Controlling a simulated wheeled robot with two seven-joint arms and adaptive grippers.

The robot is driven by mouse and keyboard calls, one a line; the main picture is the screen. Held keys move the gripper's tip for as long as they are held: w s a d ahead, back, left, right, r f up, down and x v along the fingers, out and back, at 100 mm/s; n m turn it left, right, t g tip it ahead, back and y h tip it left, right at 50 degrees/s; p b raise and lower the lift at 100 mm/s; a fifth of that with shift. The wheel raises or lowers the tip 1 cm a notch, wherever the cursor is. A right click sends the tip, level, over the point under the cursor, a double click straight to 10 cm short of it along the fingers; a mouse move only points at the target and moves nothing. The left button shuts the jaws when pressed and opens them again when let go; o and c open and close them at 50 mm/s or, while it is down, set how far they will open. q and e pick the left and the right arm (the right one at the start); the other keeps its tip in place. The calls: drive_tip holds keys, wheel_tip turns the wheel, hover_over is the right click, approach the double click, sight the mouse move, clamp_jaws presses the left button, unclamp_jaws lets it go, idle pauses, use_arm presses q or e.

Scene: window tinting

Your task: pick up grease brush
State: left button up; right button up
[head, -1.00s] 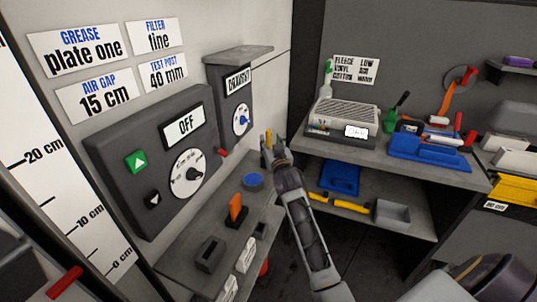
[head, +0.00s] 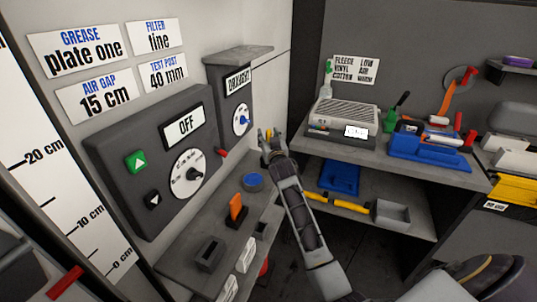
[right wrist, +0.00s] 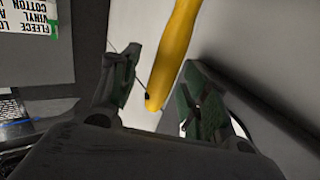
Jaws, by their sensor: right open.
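A yellow handle (right wrist: 176,50) shows in the right wrist view, with its rounded end between my right fingers. It may be the grease brush, but no bristles show. In the head view only a tiny yellow spot shows at the fingertips. My right gripper (head: 268,134) is open in front of the pale wall, right of the draught box. In the right wrist view my right gripper (right wrist: 160,78) has one finger on each side of the handle, with gaps visible. My left gripper is not in view.
The draught box (head: 238,98) and the control box marked OFF (head: 150,165) are left of my arm. A shelf below holds an orange block (head: 236,208) and a blue disc (head: 253,181). A bench (head: 455,178) with several tools stands right.

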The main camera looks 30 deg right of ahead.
idle(0.3)
clamp_jaws()
drive_tip(key=shift+r, duration=0.15)
drive_tip(key=shift+r, duration=0.55)
wheel_tip(320, 180, up, 8)
drive_tip(key=shift+r+p, duration=0.25)
drive_tip(key=shift+p, duration=0.1)
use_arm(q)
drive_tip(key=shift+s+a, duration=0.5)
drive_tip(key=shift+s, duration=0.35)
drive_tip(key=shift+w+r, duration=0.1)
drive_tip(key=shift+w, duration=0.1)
